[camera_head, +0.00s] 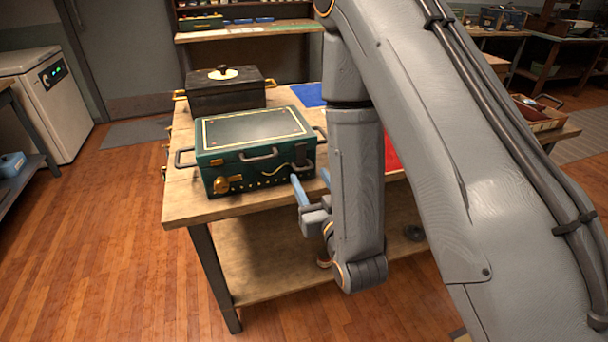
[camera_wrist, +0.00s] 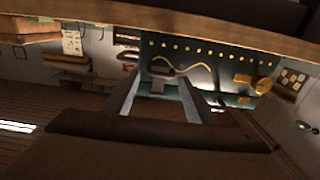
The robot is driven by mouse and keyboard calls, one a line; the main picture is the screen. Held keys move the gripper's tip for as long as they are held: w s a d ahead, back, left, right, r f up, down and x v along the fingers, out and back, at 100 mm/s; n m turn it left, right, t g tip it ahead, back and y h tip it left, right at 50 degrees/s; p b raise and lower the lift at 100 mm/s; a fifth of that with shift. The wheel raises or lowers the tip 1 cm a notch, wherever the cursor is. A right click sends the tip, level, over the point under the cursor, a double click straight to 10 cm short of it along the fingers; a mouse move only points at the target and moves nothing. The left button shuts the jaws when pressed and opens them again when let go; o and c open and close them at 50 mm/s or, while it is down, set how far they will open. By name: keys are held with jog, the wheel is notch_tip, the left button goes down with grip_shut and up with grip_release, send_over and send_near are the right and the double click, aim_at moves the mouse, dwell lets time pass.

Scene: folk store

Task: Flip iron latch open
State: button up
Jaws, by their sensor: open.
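A dark green chest (camera_head: 257,140) with gold trim stands on the wooden table, its lid shut. The dark iron latch (camera_head: 300,154) is on the right of its front face, against the lid seam. A brass latch (camera_head: 221,184) sits at the left of the front. My gripper (camera_head: 309,175) is open and empty, just in front of the chest's right front, a little below the iron latch. In the wrist view, which looks inverted, the iron latch (camera_wrist: 160,69) shows between the tips of my gripper (camera_wrist: 158,84). Contact cannot be told. The brass latch (camera_wrist: 261,84) shows at right.
The table (camera_head: 190,208) carries a black box (camera_head: 225,95) with brass handles behind the chest. Blue (camera_head: 309,94) and red (camera_head: 391,155) mats lie beside and behind my arm, which hides the table's middle. The chest's front handle (camera_head: 259,155) sticks out left of the iron latch.

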aim_at(306, 170)
jog(key=shift+b+x, duration=1.25)
jog(key=shift+x, duration=1.2)
